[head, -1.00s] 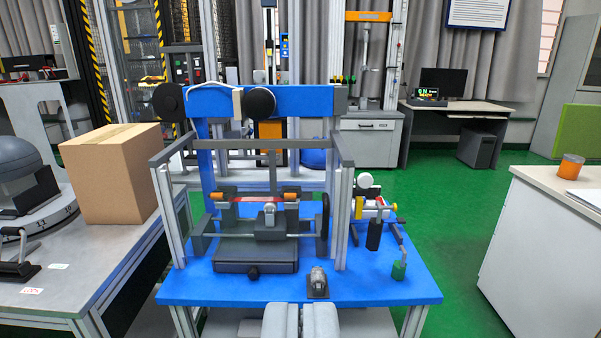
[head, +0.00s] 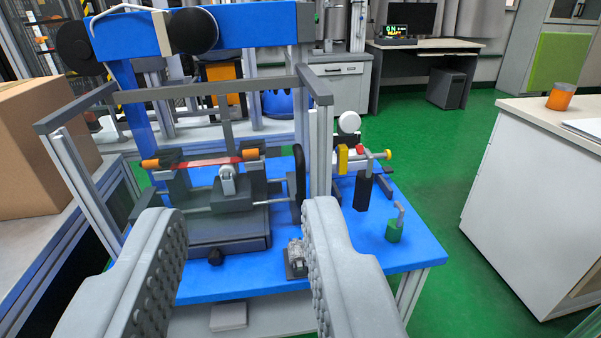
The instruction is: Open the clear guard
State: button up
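The clear guard (head: 66,155) is a see-through enclosure on the blue bench, framed by grey posts and dark grey rails. Its right post (head: 319,150) stands upright at the bench's middle. The clear panes themselves can hardly be seen, and I cannot make out a handle for certain. Inside stands a grey fixture (head: 235,215) with a red strip (head: 205,163) between orange ends. My gripper (head: 243,212) is open and empty, its two grey fingers wide apart in the foreground. It appears in front of the guard, apparently touching nothing; the fingers cover part of the bench front.
A small metal clamp (head: 296,258) sits near the bench's front edge. A black-handled device with yellow parts (head: 363,180) and a green-based lever (head: 395,226) stand right of the guard. A cardboard box (head: 35,150) is at left, a white cabinet (head: 540,200) at right. Green floor is clear between.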

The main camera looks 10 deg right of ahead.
jog(key=w+d+f+h, duration=0.1)
jog(key=w+f, duration=0.9)
jog(key=w, duration=0.1)
jog(key=m+h, duration=0.1)
jog(key=h, duration=0.1)
send_near(301, 183)
jog(key=w, duration=0.3)
jog(key=w+d, duration=0.1)
jog(key=w, duration=0.3)
jog(key=w+d, duration=0.1)
jog(key=w, duration=0.2)
jog(key=shift+w, duration=0.35)
jog(key=shift+c, duration=0.4)
